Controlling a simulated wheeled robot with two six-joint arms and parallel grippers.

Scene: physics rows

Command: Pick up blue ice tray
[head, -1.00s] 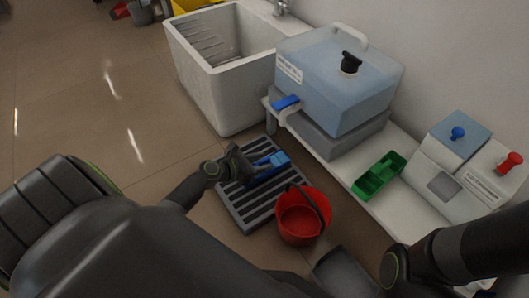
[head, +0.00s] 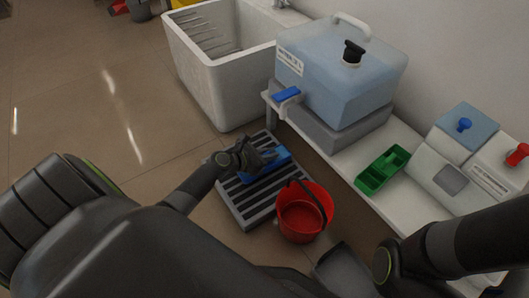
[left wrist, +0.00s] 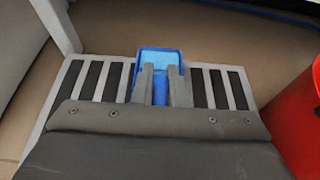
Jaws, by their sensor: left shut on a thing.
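The blue ice tray (head: 282,156) is at the slatted grey grate (head: 238,212) on the floor. My left gripper (head: 264,160) is at the tray and partly covers it. In the left wrist view the blue tray (left wrist: 160,57) shows between and beyond the two grey fingers of my left gripper (left wrist: 162,76), which is shut on it. The near part of the tray is hidden by the gripper. I cannot tell whether the tray touches the grate. My right arm comes in at the right; its fingers do not show.
A red bucket (head: 302,222) stands close to the grate's right side. A white bench (head: 335,165) carries a blue water container (head: 335,85), a green tray (head: 375,178) and white dispensers (head: 440,178). A white sink (head: 205,85) stands behind.

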